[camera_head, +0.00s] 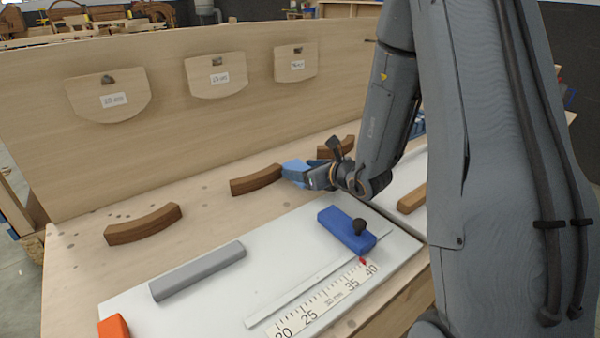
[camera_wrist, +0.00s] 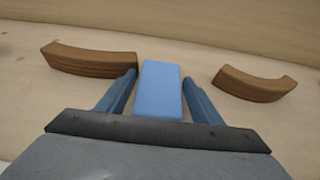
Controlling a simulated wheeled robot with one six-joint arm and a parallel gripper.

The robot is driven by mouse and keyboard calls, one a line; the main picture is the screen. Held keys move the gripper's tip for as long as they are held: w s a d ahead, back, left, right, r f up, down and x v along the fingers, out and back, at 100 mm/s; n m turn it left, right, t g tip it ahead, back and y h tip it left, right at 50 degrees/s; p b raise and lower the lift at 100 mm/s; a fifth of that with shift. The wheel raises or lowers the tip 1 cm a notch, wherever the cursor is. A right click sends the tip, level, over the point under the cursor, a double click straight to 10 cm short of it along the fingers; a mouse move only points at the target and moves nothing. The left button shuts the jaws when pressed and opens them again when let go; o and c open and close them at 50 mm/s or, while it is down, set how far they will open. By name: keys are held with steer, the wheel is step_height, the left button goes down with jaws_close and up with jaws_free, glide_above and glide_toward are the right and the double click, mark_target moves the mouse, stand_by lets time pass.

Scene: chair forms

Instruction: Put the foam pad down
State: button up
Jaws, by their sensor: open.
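The foam pad (camera_wrist: 160,88) is a light blue block lying between the two fingers of my gripper (camera_wrist: 159,76) in the wrist view. The fingers are open, one along each side of the pad, with narrow gaps. It appears to rest on the wooden bench top, between two brown curved pieces. In the head view my gripper (camera_head: 300,172) is low over the bench beside the middle curved piece, and its light blue shape cannot be clearly told from the pad there.
Curved brown wood pieces (camera_head: 257,180) (camera_wrist: 92,60) (camera_wrist: 254,83) flank the pad. A white board (camera_head: 215,295) in front carries a grey bar (camera_head: 197,271), a blue block with a black knob (camera_head: 342,229) and a ruler (camera_head: 325,302). An upright wooden panel (camera_head: 160,150) stands behind.

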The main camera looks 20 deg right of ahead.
steer(key=c, duration=0.9)
steer(key=shift+r, duration=0.1)
